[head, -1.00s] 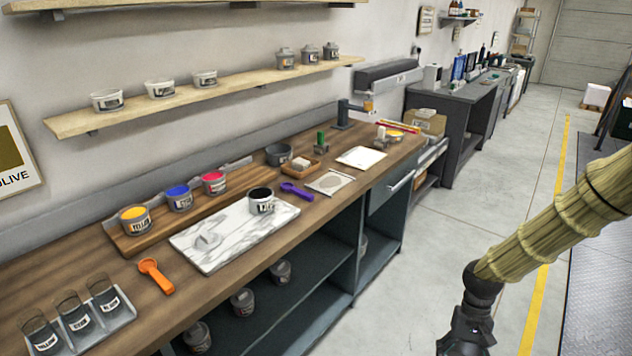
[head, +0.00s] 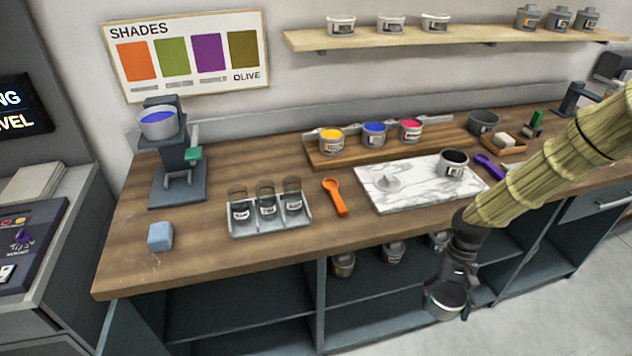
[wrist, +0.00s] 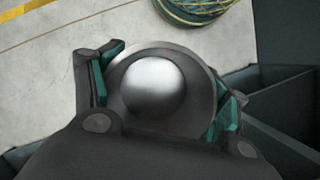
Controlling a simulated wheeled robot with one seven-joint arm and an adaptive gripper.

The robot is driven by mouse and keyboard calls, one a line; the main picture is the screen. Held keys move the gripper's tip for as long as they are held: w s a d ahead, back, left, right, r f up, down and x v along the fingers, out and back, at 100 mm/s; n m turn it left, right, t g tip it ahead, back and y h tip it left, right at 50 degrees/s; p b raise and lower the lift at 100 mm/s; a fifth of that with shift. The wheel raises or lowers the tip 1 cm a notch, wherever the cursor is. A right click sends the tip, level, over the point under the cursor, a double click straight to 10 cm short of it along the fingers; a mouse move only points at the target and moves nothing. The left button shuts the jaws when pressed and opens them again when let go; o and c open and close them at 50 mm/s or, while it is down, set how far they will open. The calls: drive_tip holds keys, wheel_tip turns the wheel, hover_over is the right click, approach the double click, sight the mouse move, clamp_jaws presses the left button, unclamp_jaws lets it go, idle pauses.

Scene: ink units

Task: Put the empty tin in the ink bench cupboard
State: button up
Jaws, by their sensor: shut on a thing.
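My gripper (head: 455,288) is shut on a round grey metal tin (head: 444,305) at the lower right of the head view. It holds the tin in front of the ink bench, below the worktop's front edge. In the wrist view the tin (wrist: 150,88) shows a shiny round face between the green-padded fingers. The ink bench cupboard (head: 318,300) under the wooden worktop has open-fronted dark compartments with shelves. Several ink tins, one of them at the left (head: 343,264), stand on the upper shelf behind my gripper. My arm hides part of the right compartments.
On the worktop (head: 330,225) are a marble slab (head: 410,200) with a black ink tin (head: 453,164), an orange scoop (head: 334,196), a tray of jars (head: 270,226) and a blue block (head: 160,236). The left compartment (head: 240,285) looks empty.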

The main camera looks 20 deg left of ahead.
drive_tip(key=a+f+m+t+y+b, duration=0.25)
drive_tip(key=a+f+m+b, duration=0.25)
drive_tip(key=a+f+m, duration=0.95)
drive_tip(key=a+f+m+t+y+b, duration=0.25)
drive_tip(key=a+f+m+b, duration=0.35)
drive_tip(key=a+f, duration=1.5)
drive_tip(key=a+r+m+t+h+b, duration=0.3)
drive_tip(key=a+r+m+b, duration=0.35)
drive_tip(key=a, duration=0.75)
drive_tip(key=w+a, duration=0.3)
drive_tip(key=w+a+m+p, duration=0.1)
drive_tip(key=w+a, duration=0.3)
drive_tip(key=w+a+m+p, duration=0.1)
drive_tip(key=w+a, duration=0.2)
drive_tip(key=a, duration=0.1)
drive_tip(key=shift+w+a+f, duration=0.15)
drive_tip(key=shift+f, duration=0.25)
drive_tip(key=shift+f+p, duration=0.5)
drive_tip(key=shift+f, duration=1.25)
drive_tip(key=shift+f, duration=0.1)
drive_tip(key=o, duration=1.5)
